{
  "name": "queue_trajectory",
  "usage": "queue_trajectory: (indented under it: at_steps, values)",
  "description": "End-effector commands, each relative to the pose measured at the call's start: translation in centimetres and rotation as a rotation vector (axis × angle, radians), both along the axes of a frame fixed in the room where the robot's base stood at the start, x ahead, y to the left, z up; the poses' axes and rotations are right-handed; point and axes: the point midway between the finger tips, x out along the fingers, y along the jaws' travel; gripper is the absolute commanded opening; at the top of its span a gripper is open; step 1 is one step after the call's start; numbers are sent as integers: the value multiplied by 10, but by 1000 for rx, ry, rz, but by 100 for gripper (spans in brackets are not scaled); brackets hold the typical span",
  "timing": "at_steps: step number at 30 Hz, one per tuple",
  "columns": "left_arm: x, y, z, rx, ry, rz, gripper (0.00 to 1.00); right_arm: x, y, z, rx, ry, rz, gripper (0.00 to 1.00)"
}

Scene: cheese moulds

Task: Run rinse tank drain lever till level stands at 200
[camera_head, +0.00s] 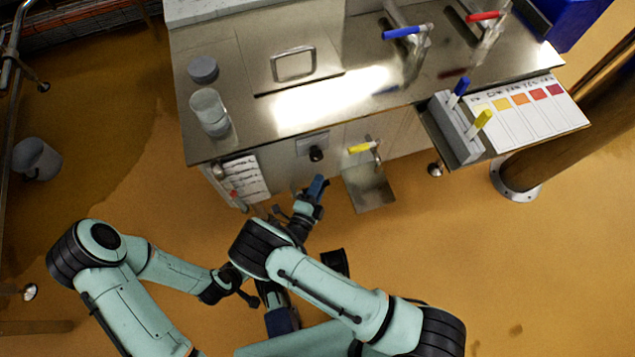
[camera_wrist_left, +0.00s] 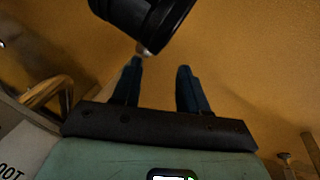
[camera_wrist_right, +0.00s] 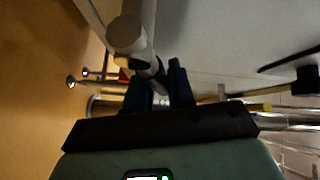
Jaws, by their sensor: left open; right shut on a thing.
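The steel rinse tank unit (camera_head: 230,138) stands in the middle of the head view. A white marked board (camera_head: 247,178) with a red mark is on its front left; its writing is too small to read. My right gripper (camera_head: 317,187) is low in front of the unit. In the right wrist view its blue fingers (camera_wrist_right: 162,88) are shut on a narrow dark piece, seemingly the drain lever (camera_wrist_right: 158,72), beside a grey cylindrical fitting (camera_wrist_right: 127,35). My left gripper (camera_wrist_left: 158,88) is open and empty above the floor; the head view mostly hides it.
A yellow-handled tap (camera_head: 360,148) stands right of my right gripper, above a steel tray (camera_head: 370,190). A black knob (camera_head: 316,154) sticks out of the front. Blue (camera_head: 401,33) and red (camera_head: 482,16) tap handles are on top. A grey bucket (camera_head: 38,158) stands left on open floor.

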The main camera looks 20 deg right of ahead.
Motion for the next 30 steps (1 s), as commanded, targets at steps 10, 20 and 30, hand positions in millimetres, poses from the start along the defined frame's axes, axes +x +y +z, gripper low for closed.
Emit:
queue_trajectory:
  at_steps: [10, 20, 30]
  values:
    - [-17, -9, 12, -21, 44, -18, 43, 0, -2, -13, 177, 9, -1, 0]
    - [-21, -11, 14, -27, 55, -23, 43, 0, -2, -18, 220, 11, 0, 0]
    - [-21, -10, 14, -27, 54, -22, 43, 0, -2, -18, 220, 12, 0, 43]
